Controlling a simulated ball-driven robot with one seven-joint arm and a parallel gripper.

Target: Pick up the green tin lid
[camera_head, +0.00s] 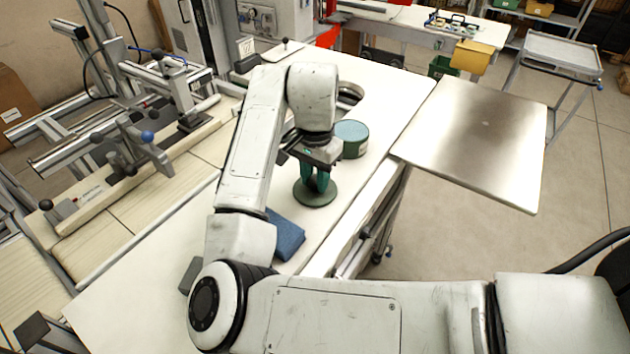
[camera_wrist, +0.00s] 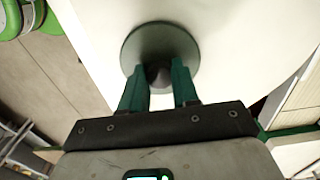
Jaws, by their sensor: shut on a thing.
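The green tin lid (camera_head: 316,194) is a dark green disc at the white bench top, in front of the round tin with a blue-green top (camera_head: 351,138). In the wrist view the lid (camera_wrist: 178,37) lies just beyond my fingertips, with a darker knob at its middle. My gripper (camera_head: 318,185) points down over the lid, and its green fingers are shut on the lid's knob. In the wrist view my gripper (camera_wrist: 160,78) has a finger on each side of the knob. I cannot tell whether the lid touches the bench.
A blue block (camera_head: 286,235) lies on the white bench (camera_head: 330,232) near the lid, with a small grey block (camera_head: 190,275) farther left. A metal sheet (camera_head: 482,140) stands off the bench's right side. Rails and clamps line the left.

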